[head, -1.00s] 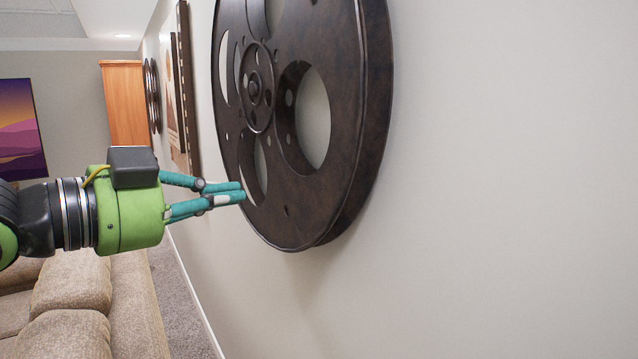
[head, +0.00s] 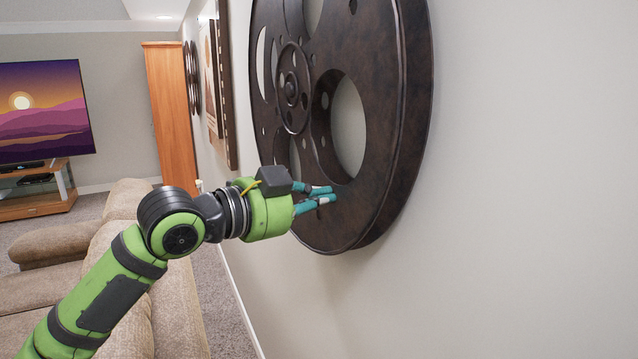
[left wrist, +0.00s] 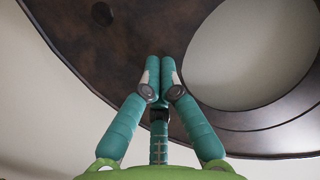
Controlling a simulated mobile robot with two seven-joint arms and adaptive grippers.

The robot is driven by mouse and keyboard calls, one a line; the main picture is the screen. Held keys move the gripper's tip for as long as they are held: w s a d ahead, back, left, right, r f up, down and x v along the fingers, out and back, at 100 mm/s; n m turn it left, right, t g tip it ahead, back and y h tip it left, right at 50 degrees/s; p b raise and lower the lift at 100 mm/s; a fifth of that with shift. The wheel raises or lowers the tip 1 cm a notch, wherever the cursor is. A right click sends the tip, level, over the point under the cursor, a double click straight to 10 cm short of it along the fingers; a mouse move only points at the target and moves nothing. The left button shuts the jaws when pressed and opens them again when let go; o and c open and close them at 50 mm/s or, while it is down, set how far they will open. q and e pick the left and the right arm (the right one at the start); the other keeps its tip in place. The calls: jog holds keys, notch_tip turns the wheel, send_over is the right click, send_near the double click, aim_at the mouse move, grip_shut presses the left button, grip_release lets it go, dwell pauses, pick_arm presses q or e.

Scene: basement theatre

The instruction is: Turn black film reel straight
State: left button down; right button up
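The black film reel (head: 385,170), dark brown-black and round with large holes, hangs on the wall at the upper middle of the head view. Its top is cut off. Nothing shows between the fingers. Whether the tips touch the reel I cannot tell. My right gripper is not in view.
A beige sofa (head: 130,300) stands at the lower left, below my left arm. A television (head: 40,110), a wooden cabinet (head: 170,110) and framed pictures (head: 222,90) are farther back. The wall (head: 530,180) right of the reel is bare.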

pick_arm(q)
jog(key=shift+w+a+f, duration=0.1)
jog(key=shift+w+f, duration=0.15)
jog(key=shift+w, duration=0.15)
jog(key=w+a+f+m+b, duration=0.3)
jog(key=w+f+m+b, duration=0.1)
jog(key=w, duration=0.4)
jog(key=shift+w+a+f+t+h, duration=0.2)
jog(key=shift+a+f+t+h, duration=0.15)
jog(key=shift+f, duration=0.3)
jog(key=shift+d, duration=0.1)
